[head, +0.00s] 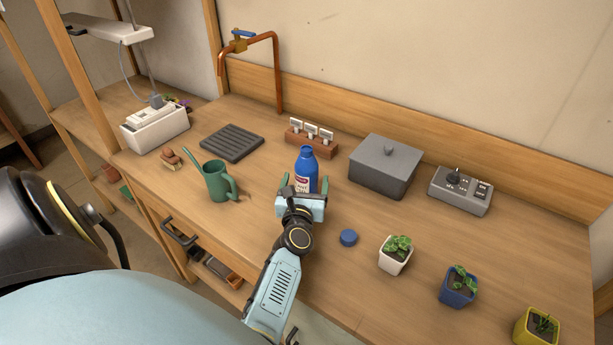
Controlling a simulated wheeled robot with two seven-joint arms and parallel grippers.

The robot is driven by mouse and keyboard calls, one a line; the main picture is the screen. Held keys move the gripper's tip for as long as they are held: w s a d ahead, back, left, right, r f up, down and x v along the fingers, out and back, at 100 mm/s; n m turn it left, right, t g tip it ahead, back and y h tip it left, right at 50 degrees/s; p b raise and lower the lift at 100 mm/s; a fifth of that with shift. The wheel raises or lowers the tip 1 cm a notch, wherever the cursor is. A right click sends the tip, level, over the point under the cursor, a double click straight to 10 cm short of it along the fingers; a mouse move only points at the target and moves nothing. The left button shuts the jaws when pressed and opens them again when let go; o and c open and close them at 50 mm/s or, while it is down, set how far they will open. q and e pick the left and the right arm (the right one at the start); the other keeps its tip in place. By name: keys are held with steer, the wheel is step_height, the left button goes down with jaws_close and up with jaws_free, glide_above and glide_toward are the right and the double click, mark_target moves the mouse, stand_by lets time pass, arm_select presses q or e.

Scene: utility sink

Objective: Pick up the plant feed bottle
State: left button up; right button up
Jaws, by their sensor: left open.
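The plant feed bottle (306,164), blue with a red and white label, stands upright on the wooden bench. My left gripper (304,186) is on the near side of it, open, with one finger on each side of the bottle's lower part. The gripper body hides the bottle's base. I cannot tell whether the fingers touch it. My right gripper is not in view.
A green watering can (218,182) stands left of the bottle. A grey lidded box (384,168) and a control box (460,190) are to the right. A wooden block with white tags (312,142) is behind. A blue disc (348,238) and potted plants (395,256) lie front right.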

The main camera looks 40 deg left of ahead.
mark_target(306, 174)
arm_select(q)
steer(key=shift+x, duration=1.55)
steer(key=shift+r, duration=0.15)
steer(key=c, duration=1.3)
